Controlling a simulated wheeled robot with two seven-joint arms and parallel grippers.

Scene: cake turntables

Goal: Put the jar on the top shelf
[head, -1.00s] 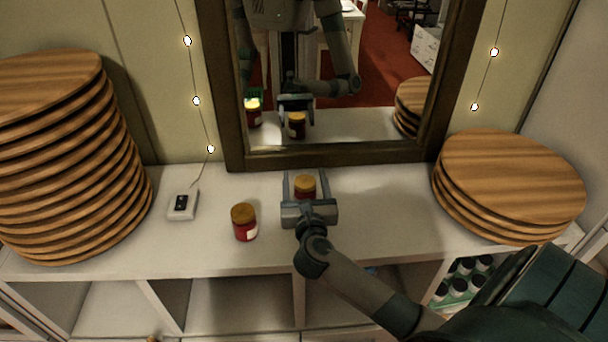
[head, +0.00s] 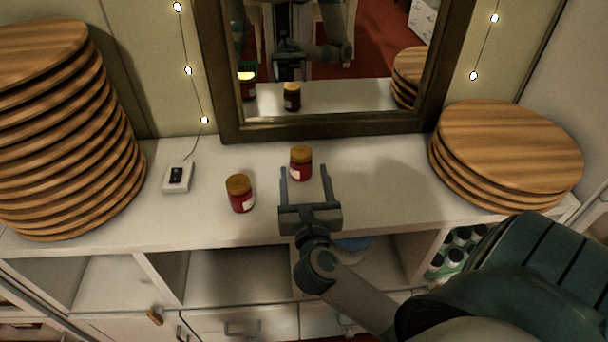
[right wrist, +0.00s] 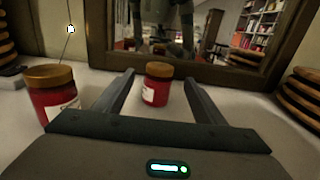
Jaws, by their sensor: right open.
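Two red jars with brown lids and pale labels stand upright on the white shelf top (head: 375,205). One jar (head: 301,163) is near the mirror; in the right wrist view this jar (right wrist: 157,84) stands beyond the palm, in line with the gap between the fingers. The other jar (head: 240,193) stands to its left and also shows at the left of the right wrist view (right wrist: 50,92). My right gripper (head: 309,172) is open and empty, its fingers pointing toward the far jar. My left gripper is not in view.
A tall stack of wooden boards (head: 70,140) stands at left and a shorter stack (head: 508,150) at right. A framed mirror (head: 330,127) leans behind. A small white box (head: 178,177) sits left of the jars. Open compartments (head: 225,275) lie below.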

